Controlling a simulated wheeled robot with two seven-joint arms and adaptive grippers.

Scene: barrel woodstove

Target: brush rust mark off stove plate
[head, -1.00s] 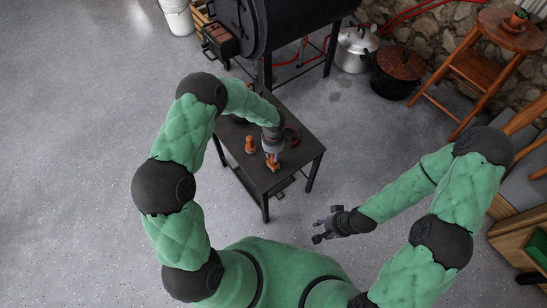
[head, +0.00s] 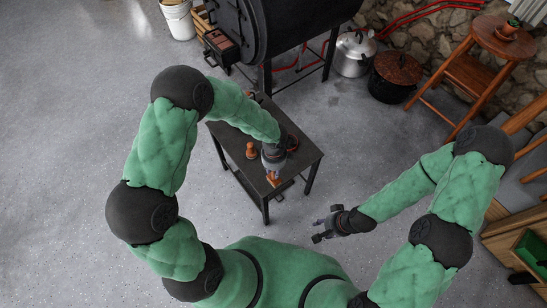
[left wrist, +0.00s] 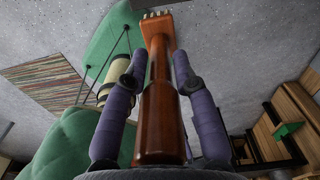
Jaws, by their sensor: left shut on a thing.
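My left gripper (head: 272,162) is shut on a brush, over the near edge of the small dark table (head: 300,160). In the left wrist view the brush's brown wooden handle (left wrist: 160,105) lies between the fingers (left wrist: 160,85), and its pale bristles (left wrist: 157,14) show at the far end. In the head view only the brush's orange-brown end (head: 273,180) shows below the gripper; I cannot tell whether it touches anything. I cannot make out a rust mark; the gripper hides part of the tabletop. My right gripper (head: 322,231) is open and empty, in front of the table.
An orange-brown upright object (head: 251,150) stands on the table, left of my gripper. The black barrel stove (head: 285,25) stands behind the table. The floor (head: 70,150) at left is clear.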

